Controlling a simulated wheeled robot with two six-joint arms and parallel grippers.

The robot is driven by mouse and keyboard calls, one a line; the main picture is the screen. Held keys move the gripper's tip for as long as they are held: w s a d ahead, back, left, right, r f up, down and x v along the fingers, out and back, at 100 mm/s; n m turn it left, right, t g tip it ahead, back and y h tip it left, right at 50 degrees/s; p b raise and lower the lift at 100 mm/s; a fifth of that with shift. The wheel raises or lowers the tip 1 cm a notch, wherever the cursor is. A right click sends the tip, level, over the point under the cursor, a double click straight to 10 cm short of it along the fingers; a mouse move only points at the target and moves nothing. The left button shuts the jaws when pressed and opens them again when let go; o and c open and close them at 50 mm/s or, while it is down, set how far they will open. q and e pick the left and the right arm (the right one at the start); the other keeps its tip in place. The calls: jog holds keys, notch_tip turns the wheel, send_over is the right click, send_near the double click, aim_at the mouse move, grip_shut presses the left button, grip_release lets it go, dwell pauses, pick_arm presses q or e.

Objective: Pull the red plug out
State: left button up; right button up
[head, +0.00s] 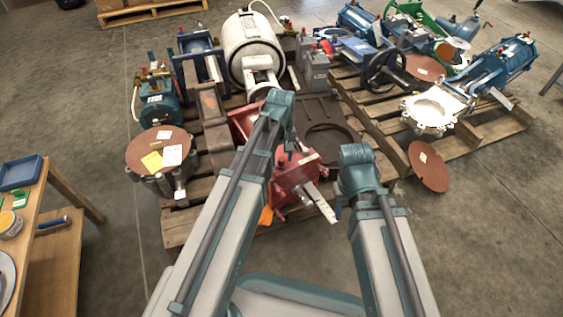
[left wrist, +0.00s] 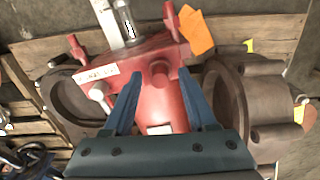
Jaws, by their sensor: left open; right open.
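A red cast machine body (head: 287,178) lies on the near pallet, partly behind my left arm; it fills the middle of the left wrist view (left wrist: 165,105). A small rounded red plug (left wrist: 159,70) stands up from it. My left gripper (left wrist: 160,75) is open, one finger on each side of the plug in the picture. I cannot tell whether a finger touches it. Other red knobs show at the upper left (left wrist: 76,46) and top (left wrist: 171,15). The plug cannot be made out in the head view. My right gripper is hidden behind its arm.
A near pallet (head: 180,228) holds a white drum (head: 250,50), blue machines and a brown round-topped part (head: 158,150). A second pallet (head: 470,140) with blue machinery stands at right. A wooden bench (head: 60,250) stands at left.

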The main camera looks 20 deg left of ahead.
aim_at(281, 159)
pick_arm(q)
jog(key=shift+c, duration=0.3)
grip_shut()
dwell(0.4)
jog(key=shift+r, duration=0.2)
dwell(1.1)
jog(key=shift+r+p, duration=2.85)
jog(key=shift+p, duration=0.2)
